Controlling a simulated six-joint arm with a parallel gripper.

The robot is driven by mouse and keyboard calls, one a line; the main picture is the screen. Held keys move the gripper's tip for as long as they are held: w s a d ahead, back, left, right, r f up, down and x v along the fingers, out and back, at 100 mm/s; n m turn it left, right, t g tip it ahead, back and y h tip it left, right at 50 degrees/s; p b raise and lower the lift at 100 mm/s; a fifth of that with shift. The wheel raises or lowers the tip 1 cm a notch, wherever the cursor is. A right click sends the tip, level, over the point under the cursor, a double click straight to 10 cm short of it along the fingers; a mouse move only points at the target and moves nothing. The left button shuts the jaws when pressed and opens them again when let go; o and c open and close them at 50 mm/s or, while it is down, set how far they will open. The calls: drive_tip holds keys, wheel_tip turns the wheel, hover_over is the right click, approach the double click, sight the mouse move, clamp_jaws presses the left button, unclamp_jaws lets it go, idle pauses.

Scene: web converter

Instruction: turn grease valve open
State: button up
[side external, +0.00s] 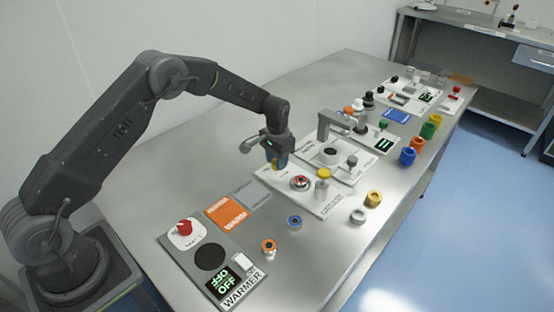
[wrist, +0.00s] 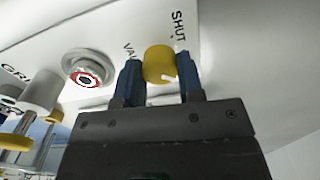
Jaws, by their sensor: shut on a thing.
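The grease valve is a round yellow knob (wrist: 158,62) with a white pointer mark, on a white panel labelled "VALVE" and "SHUT" in the wrist view. My gripper (wrist: 160,80) is shut on this knob, one blue finger on each side of it. The white mark lies toward the knob's lower right, near the right finger. In the side view my gripper (side external: 276,164) reaches down to the far left part of the white grease panel (side external: 335,207), and the fingers hide most of the knob there.
A red button in a grey ring (side external: 300,183) and a yellow-topped post (side external: 323,174) stand beside the valve on the panel. The warmer panel (side external: 212,262) is nearer my base. Coloured rings and cups, such as a yellow ring (side external: 373,199), stand along the table's right edge.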

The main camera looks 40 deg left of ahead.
idle(0.3)
drive_tip(key=o, duration=0.9)
drive_tip(key=shift+r, duration=0.1)
wheel_tip(320, 180, up, 14)
drive_tip(key=shift+f, duration=0.15)
drive_tip(key=s+d+r+t, duration=0.3)
drive_tip(key=s+r, duration=1.2)
drive_tip(key=s+t, duration=0.1)
drive_tip(key=s, duration=0.5)
drive_tip(key=s+f, duration=0.1)
drive_tip(key=s, duration=0.6)
drive_tip(key=s+d+n+t, duration=0.1)
drive_tip(key=s, duration=0.6)
drive_tip(key=shift+s+f+t, duration=0.1)
drive_tip(key=shift+f+t, duration=0.2)
drive_tip(key=shift+f, duration=0.05)
